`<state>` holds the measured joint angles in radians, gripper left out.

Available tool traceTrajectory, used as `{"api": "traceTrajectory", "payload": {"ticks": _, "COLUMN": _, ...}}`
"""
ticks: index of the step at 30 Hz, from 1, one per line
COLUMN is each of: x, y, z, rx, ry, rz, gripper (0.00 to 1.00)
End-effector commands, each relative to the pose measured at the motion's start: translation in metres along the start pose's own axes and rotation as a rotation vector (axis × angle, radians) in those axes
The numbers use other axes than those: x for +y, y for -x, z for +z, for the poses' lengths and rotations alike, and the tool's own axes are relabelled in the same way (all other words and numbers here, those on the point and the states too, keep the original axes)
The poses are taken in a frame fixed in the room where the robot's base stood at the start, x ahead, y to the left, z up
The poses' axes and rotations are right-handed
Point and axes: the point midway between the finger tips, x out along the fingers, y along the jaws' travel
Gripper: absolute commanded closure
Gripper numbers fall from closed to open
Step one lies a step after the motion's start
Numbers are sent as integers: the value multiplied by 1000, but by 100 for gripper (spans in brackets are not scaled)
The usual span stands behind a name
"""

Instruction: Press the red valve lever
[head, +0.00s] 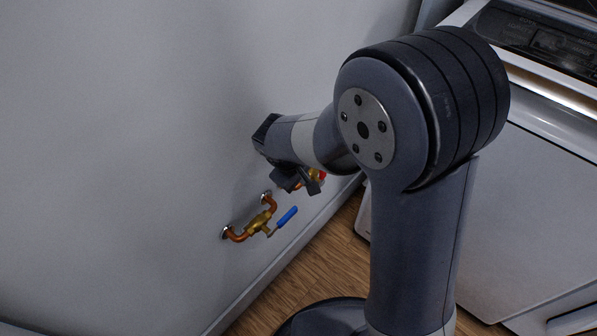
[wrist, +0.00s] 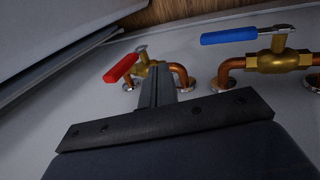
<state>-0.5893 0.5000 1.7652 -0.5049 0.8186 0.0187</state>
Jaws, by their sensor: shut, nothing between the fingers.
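The red valve lever (wrist: 121,68) sticks out to the left from a brass valve (wrist: 150,68) on copper pipe in the wrist view. My gripper (wrist: 157,68) is shut and empty, its fingertips overlapping the brass valve body just right of the red lever. I cannot tell whether the fingers touch the valve. In the head view only a bit of the red lever (head: 322,175) shows, with my gripper (head: 310,186) beside it and hiding much of the valve.
A second brass valve (head: 260,221) with a blue lever (head: 287,217) is close by on the same wall (head: 130,150). It is at upper right in the wrist view (wrist: 229,36). A white appliance (head: 530,210) stands to the right. Wood floor (head: 290,290) lies below.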

Motion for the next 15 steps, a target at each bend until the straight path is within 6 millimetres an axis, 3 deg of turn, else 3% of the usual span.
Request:
{"api": "traceTrajectory", "payload": {"ticks": 1, "x": -1, "y": -15, "z": 1, "rx": -3, "ry": 0, "rz": -1, "gripper": 100}}
{"api": "traceTrajectory", "payload": {"ticks": 3, "x": 4, "y": -22, "z": 0, "rx": -1, "ry": -4, "rz": -1, "gripper": 100}}
{"api": "traceTrajectory", "payload": {"ticks": 9, "x": 30, "y": -29, "z": 0, "rx": 1, "ry": -4, "rz": 0, "gripper": 100}}
{"api": "traceTrajectory", "payload": {"ticks": 15, "x": 37, "y": -32, "z": 0, "rx": 1, "ry": -1, "rz": -1, "gripper": 100}}
